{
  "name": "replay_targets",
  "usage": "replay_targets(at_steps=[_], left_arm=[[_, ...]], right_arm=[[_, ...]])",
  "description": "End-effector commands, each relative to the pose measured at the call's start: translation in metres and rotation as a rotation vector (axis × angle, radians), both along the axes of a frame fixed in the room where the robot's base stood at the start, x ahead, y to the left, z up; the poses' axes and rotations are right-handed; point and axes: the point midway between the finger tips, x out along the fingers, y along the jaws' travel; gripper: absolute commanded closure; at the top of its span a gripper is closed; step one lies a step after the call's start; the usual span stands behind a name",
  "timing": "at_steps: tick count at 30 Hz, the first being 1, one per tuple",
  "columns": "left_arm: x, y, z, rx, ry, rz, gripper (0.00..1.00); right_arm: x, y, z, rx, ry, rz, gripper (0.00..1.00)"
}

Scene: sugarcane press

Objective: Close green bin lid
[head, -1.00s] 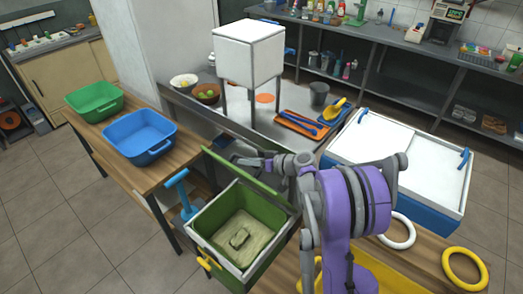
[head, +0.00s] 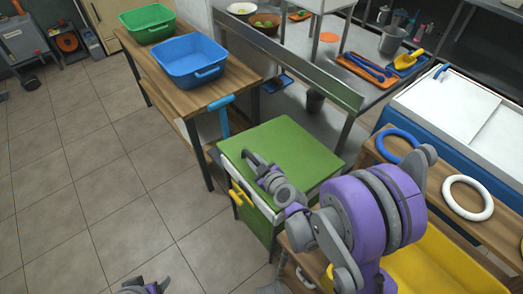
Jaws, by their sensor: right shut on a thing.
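The green bin (head: 262,228) stands in the lower middle of the head view with a yellow latch handle on its front. Its green lid (head: 300,150) lies flat over the top and hides the inside. I cannot tell whether the lid is fully seated. My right gripper (head: 253,166) is at the left part of the lid, shut on the lid, its fingertips partly hidden. My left gripper (head: 146,287) only peeks in at the bottom edge, away from the bin; its jaw opening is unclear.
A wooden table (head: 220,95) with a blue tub (head: 190,62) and a green tub (head: 147,23) stands behind left. A bench with a white ring (head: 467,198), a blue ring (head: 398,145) and a yellow tray (head: 440,262) is at right. The floor at left is clear.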

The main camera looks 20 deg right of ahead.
Motion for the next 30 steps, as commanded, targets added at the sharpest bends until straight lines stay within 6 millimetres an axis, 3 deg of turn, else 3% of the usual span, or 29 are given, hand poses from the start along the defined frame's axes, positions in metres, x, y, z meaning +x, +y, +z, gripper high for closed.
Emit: replay_targets(at_steps=[1,9,27,28,30], left_arm=[[0.001,0.0,-0.014,0.0,0.005,0.0,0.28],[0.003,0.0,-0.04,0.0,0.014,0.0,0.28],[0.003,0.0,-0.046,0.0,0.016,0.0,0.28],[0.003,0.0,-0.046,0.0,0.016,0.0,0.28],[0.003,0.0,-0.046,0.0,0.016,0.0,0.28]], right_arm=[[0.0,0.005,-0.017,-0.028,-0.006,0.004,1.0],[-0.003,0.01,-0.047,-0.048,-0.012,0.001,1.0],[-0.004,0.013,-0.057,-0.043,-0.009,0.005,1.0],[-0.004,0.013,-0.057,-0.043,-0.009,0.005,0.74],[-0.004,0.013,-0.057,-0.043,-0.009,0.005,0.61]])
